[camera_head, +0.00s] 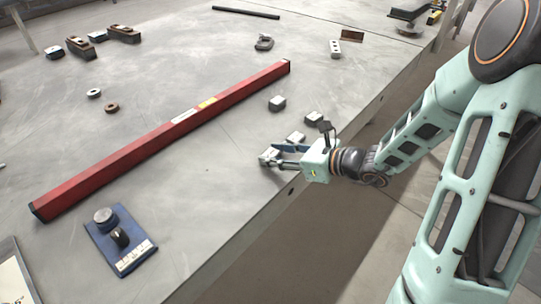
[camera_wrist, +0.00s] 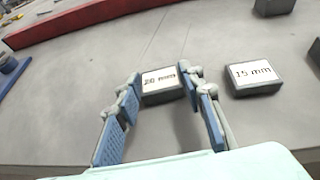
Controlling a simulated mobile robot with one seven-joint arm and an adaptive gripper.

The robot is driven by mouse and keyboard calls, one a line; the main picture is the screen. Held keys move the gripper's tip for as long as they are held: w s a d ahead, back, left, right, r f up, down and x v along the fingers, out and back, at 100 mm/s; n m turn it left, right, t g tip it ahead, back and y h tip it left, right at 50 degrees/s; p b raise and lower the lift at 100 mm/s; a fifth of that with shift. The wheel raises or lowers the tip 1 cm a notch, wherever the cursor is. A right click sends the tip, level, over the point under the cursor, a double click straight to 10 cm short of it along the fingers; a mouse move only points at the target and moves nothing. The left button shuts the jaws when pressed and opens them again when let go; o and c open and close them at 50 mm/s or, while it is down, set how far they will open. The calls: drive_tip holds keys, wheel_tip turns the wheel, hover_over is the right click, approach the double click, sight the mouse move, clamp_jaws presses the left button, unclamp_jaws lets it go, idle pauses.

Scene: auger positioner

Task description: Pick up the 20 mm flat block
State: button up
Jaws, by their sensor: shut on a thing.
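The 20 mm flat block (camera_wrist: 160,98) is a small dark grey block with a white top label, partly obscured by a fingertip; the label seems to read 20 mm. It sits between the blue-padded fingertips of my gripper (camera_wrist: 162,82), which is shut on it. In the head view my gripper (camera_head: 275,155) is low near the table's front edge, and the block (camera_head: 267,156) shows at its tips. I cannot tell whether the block touches the table. A flat block labelled 15 mm (camera_wrist: 253,88) lies just to the right, apart from the fingers.
More small blocks (camera_head: 277,103) stand beyond the gripper. A long red bar (camera_head: 160,140) lies across the grey table (camera_head: 200,240). A blue tray (camera_head: 105,240) with a knob and dark piece lies at front left.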

drive_tip(key=shift+c, duration=1.1)
drive_tip(key=shift+r, duration=0.1)
